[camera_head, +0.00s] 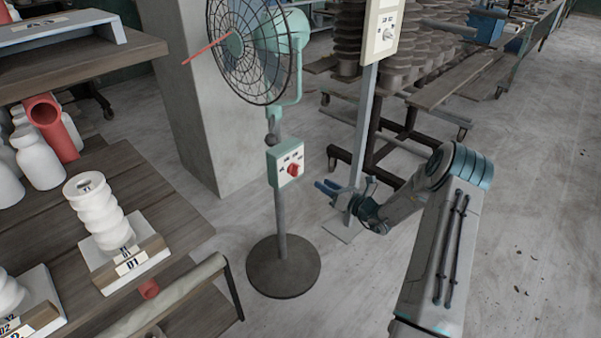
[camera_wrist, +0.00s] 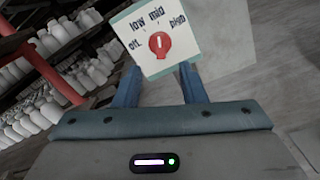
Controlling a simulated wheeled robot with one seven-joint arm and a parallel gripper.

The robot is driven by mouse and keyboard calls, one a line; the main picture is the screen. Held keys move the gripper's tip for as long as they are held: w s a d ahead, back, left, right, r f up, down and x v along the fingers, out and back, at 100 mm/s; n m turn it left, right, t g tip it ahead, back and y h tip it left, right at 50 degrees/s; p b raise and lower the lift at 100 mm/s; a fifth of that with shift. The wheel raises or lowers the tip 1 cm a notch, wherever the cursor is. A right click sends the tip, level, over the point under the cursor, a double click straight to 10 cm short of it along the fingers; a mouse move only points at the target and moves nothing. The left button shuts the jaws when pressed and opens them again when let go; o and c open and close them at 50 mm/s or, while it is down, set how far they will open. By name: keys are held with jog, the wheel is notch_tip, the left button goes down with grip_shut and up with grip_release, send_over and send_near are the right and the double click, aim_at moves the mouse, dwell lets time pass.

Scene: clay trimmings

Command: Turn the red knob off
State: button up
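The red knob (camera_head: 293,170) sits on the front of a small green-edged control box (camera_head: 276,168) on the fan's pole. In the wrist view the knob (camera_wrist: 159,43) is in the upper middle of the white panel (camera_wrist: 146,62), marked off, low, mid and high. The white line on the knob runs roughly up toward "mid"; which end is the pointer I cannot tell. My gripper (camera_head: 326,187) is right of the box and slightly lower, apart from it. Its two blue fingers (camera_wrist: 158,70) are spread with nothing between them, and the knob shows beyond the tips.
The caged fan (camera_head: 250,45) stands on a round dark base (camera_head: 283,267). A second post with a switch panel (camera_head: 384,32) is behind my gripper. A wooden bench (camera_head: 160,200) with white pottery is at left. Open floor (camera_head: 530,200) lies at right.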

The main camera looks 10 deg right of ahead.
aim_at(298, 169)
jog(key=x, duration=1.1)
jog(key=shift+w+a+b, duration=0.15)
jog(key=shift+b, duration=0.25)
grip_shut()
